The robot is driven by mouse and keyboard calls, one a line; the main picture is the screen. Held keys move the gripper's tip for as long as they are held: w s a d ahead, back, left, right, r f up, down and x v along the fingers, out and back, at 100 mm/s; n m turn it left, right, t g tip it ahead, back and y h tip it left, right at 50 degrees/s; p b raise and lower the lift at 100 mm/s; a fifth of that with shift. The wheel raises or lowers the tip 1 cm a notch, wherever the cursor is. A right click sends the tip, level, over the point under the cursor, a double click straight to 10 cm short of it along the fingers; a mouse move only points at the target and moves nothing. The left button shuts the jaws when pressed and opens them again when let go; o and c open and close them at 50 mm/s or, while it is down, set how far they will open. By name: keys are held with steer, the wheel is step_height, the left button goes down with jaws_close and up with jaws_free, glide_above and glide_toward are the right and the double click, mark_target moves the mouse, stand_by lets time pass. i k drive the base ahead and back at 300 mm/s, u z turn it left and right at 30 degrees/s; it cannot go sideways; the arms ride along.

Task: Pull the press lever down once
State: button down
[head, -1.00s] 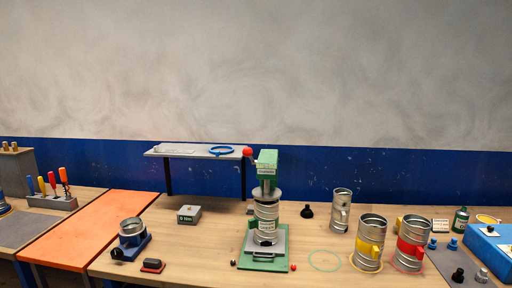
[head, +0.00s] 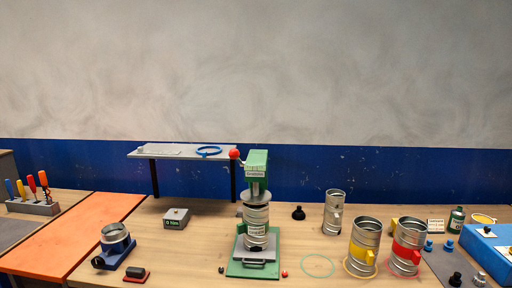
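The green press (head: 257,164) stands upright near the middle of the workbench, on a green base plate (head: 240,269). The press lever ends in a red ball knob (head: 234,154), which sticks out to the left at the height of the press head. A ribbed silver duct piece (head: 257,225) stands in the press under a round grey plate (head: 256,197). My gripper does not show in the head view.
A grey shelf (head: 170,153) with a blue ring (head: 208,150) stands behind, left of the press. A blue clamp stand (head: 115,256) and grey box (head: 176,218) are left.

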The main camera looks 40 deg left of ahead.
mark_target(234, 154)
steer(key=z, duration=0.45)
steer(key=k, duration=0.6)
steer(key=u, duration=1.15)
steer(key=i, duration=1)
